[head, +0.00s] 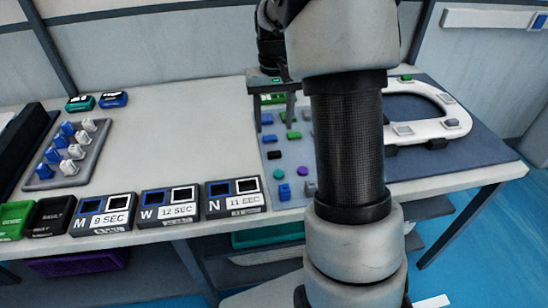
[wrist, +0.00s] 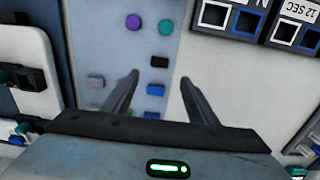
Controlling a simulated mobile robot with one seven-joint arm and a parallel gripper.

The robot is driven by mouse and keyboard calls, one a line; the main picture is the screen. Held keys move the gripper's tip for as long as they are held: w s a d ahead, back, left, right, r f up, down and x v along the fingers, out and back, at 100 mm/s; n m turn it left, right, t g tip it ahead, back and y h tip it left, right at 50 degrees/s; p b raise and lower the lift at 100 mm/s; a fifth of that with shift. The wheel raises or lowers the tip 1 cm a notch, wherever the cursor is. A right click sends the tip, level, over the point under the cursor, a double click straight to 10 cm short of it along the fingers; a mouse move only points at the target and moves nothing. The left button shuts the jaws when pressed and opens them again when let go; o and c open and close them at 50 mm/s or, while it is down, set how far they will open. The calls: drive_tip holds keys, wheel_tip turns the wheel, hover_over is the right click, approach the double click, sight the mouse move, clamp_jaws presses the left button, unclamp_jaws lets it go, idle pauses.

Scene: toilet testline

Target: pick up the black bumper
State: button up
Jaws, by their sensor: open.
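A small black bumper (head: 273,155) lies on the light grey parts mat (head: 264,137). In the wrist view the black bumper (wrist: 159,62) sits just beyond the fingertips, roughly centred between their lines. My gripper (head: 274,117) points down over the mat, with its fingers spread and nothing between them held. My arm hides part of the mat in the head view.
Blue, green and grey blocks, a purple disc (head: 302,171) and a teal disc (head: 279,174) lie close by. A white toilet seat (head: 457,125) with dark bumpers is to the right. Labelled boxes (head: 235,198) line the front edge. The left-middle tabletop is clear.

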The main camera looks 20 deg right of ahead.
sight(274, 152)
wheel_tip(274, 152, down, 10)
drive_tip(key=shift+d+r+b, duration=0.1)
drive_tip(key=shift+b, duration=1.15)
drive_tip(key=c, duration=1.1)
